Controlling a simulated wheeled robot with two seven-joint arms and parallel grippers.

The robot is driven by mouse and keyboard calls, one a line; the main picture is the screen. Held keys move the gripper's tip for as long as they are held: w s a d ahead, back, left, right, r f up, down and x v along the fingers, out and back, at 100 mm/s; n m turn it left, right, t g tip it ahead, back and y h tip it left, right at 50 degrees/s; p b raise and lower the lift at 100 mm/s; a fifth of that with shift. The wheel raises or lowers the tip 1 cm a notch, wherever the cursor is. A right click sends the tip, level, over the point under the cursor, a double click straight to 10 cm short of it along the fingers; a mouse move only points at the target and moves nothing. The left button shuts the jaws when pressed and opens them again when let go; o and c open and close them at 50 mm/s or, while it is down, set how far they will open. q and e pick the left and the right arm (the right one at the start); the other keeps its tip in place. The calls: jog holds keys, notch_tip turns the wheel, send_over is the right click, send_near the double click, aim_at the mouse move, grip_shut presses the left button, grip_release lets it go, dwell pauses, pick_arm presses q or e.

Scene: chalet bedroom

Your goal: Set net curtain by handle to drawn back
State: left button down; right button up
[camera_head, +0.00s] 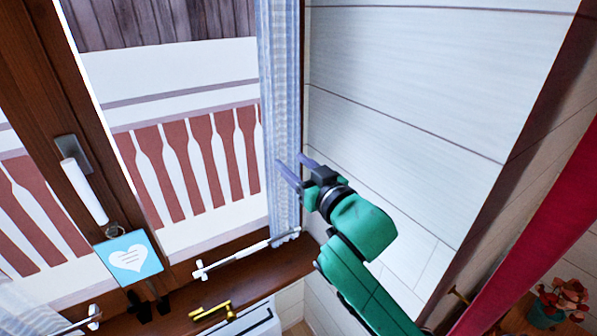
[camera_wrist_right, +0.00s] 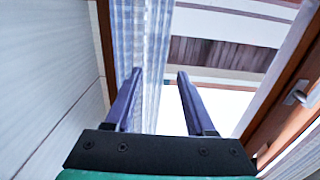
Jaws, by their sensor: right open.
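The net curtain (camera_head: 278,90) hangs gathered in a narrow strip at the right side of the window. A white rod (camera_head: 240,256) with small crosspieces at its ends runs left from the curtain's lower part; I cannot tell how it is joined to it. My right gripper (camera_head: 291,163) is open and empty, its fingertips in front of the curtain's right part. In the right wrist view the curtain (camera_wrist_right: 151,45) shows behind and between the fingers (camera_wrist_right: 159,74); I cannot tell whether they touch it. My left gripper is out of view.
A brass-coloured handle (camera_head: 211,311) is low on the sill. A white plank wall (camera_head: 410,80) stands right of the curtain. A red-flowered plant (camera_head: 562,300) is at the lower right.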

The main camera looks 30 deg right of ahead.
pick_arm(q)
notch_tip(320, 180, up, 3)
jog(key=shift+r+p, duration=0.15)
jog(key=shift+p, duration=0.65)
pick_arm(e)
jog(key=shift+s+r, duration=0.2)
jog(key=shift+s, duration=0.35)
jog(key=shift+s+r, duration=0.15)
jog(key=shift+s, duration=0.35)
jog(key=shift+f, duration=0.1)
